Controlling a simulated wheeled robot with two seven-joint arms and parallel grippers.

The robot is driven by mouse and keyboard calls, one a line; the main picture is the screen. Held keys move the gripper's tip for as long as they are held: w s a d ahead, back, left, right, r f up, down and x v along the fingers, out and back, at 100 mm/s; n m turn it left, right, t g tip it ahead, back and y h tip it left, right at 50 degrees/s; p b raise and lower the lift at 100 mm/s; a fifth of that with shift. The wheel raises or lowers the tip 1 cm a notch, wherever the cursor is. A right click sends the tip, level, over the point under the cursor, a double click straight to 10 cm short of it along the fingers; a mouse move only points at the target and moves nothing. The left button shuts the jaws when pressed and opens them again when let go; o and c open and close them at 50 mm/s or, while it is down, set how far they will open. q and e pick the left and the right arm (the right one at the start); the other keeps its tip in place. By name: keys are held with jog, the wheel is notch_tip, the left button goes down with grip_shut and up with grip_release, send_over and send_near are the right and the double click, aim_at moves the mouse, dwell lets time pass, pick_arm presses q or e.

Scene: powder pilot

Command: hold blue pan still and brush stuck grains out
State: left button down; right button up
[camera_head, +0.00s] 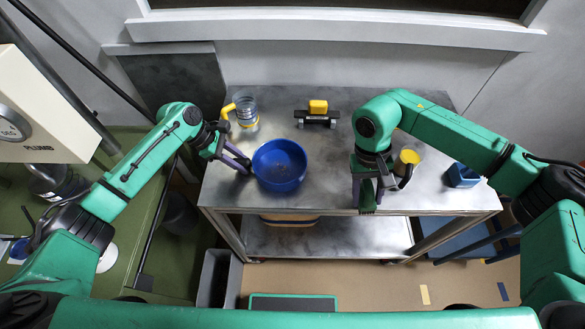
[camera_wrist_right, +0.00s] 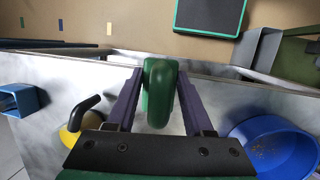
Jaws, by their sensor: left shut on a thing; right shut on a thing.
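The round blue pan (camera_head: 279,158) stands on the metal table, left of its middle. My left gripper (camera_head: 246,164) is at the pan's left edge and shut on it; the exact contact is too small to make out. The pan also shows at the lower right of the right wrist view (camera_wrist_right: 262,128), with small pale grains on its inside. My right gripper (camera_head: 367,188) is right of the pan, apart from it, near the table's front edge. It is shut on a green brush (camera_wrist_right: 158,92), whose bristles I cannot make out.
A yellow-handled clear jug (camera_head: 248,115) and a yellow block on a black stand (camera_head: 318,107) are at the back. A yellow black-handled container (camera_head: 408,158) and a blue open box (camera_head: 462,176) are at the right. The metal table (camera_head: 320,165) is clear between pan and brush.

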jog(key=w+a+r+m+t+y, duration=0.25)
jog(key=w+a+m, duration=0.35)
jog(key=a+m, duration=0.65)
jog(key=w+a+r+m+t+y, duration=0.1)
jog(key=w+a+r+m+t, duration=0.15)
jog(key=w+a+m, duration=0.75)
jog(key=shift+s+a+f+m, duration=0.2)
jog(key=shift+s+f+m, duration=0.45)
jog(key=shift+f, duration=0.35)
jog(key=shift+s+a+f+m, duration=0.25)
jog(key=shift+s+f+m, duration=0.15)
jog(key=shift+f+m, duration=0.5)
jog(key=shift+s+a+f+m, duration=0.2)
jog(key=shift+s+f+m, duration=0.4)
jog(key=shift+f, duration=0.45)
jog(key=shift+f, duration=0.95)
